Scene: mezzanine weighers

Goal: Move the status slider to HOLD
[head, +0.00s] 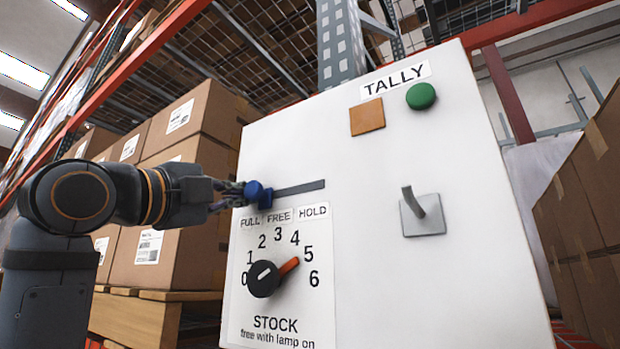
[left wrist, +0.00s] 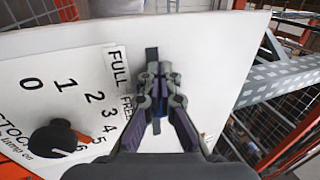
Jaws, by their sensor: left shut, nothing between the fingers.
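The white TALLY panel (head: 350,130) carries a status slider with a blue knob (head: 258,193) on a dark horizontal slot (head: 300,187). Labels FULL, FREE and HOLD sit below the slot. The knob is at the left part, near FULL and FREE, and the slot is bare to its right, above HOLD. My left gripper (head: 232,194) is shut and empty, its fingertips at the left side of the knob; contact cannot be told. In the left wrist view the left gripper (left wrist: 158,80) largely covers the knob, with some blue showing between its fingers. My right gripper is not in view.
Below the slider is a STOCK dial (head: 264,279) with an orange-tipped pointer near 5. A green button (head: 421,96), an orange square (head: 367,117) and a metal lever switch (head: 422,212) are on the panel. Boxes (head: 190,125) stand on a pallet behind my left arm.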

